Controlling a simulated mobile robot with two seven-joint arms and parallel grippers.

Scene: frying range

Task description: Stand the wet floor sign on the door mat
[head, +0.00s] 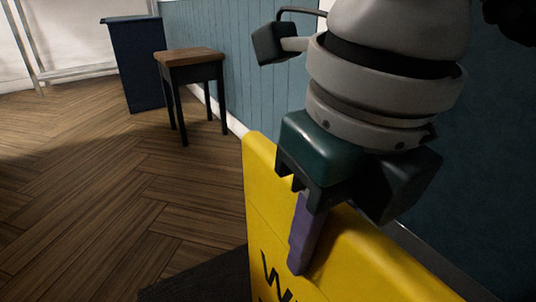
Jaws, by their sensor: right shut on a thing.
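The yellow wet floor sign (262,215) fills the lower right of the head view, close to the camera, with black lettering on its face. Its lower part is cut off by the frame edge, so I cannot tell whether it touches the floor. My right gripper (306,240) is shut on the sign's top edge, one purple finger lying against the near face. The other finger is hidden behind the sign. A dark mat (205,279), likely the door mat, lies on the floor at the bottom, left of the sign and partly hidden by it. My left gripper is not in view.
A stool (190,58) with a wooden seat and dark legs stands by the blue panelled wall (245,60). A dark blue bin or cabinet (140,62) stands behind it. The herringbone wood floor (90,200) at left is clear.

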